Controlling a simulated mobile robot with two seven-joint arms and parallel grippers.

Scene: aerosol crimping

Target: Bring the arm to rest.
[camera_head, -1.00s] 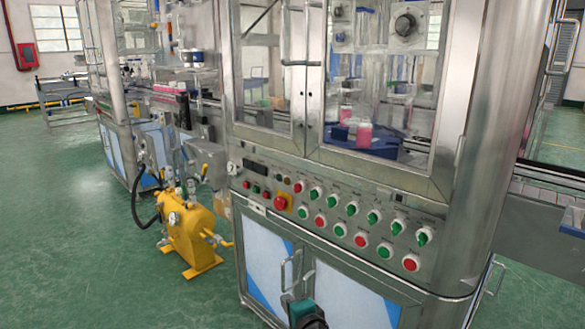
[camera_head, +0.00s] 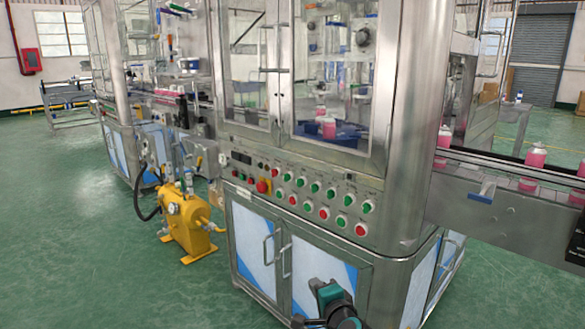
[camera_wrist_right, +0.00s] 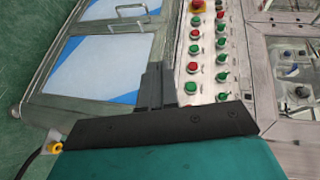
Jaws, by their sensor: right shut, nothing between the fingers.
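My right gripper (camera_head: 322,289) shows at the bottom of the head view, with dark grey fingers and a teal wrist behind them. It is in front of the lower cabinet doors of the crimping machine (camera_head: 400,130). In the right wrist view the gripper (camera_wrist_right: 157,82) has its two fingers together with nothing between them. Beyond them are the control panel (camera_wrist_right: 205,60) and the white and blue cabinet doors (camera_wrist_right: 95,65). I cannot tell the exact gap to the doors. My left gripper is not in view.
The panel carries red and green knobs and a red emergency stop (camera_head: 263,186). A yellow pump unit (camera_head: 185,222) stands on the floor at left. A conveyor (camera_head: 500,175) with pink cans runs off right. The green floor (camera_head: 90,260) at left is open.

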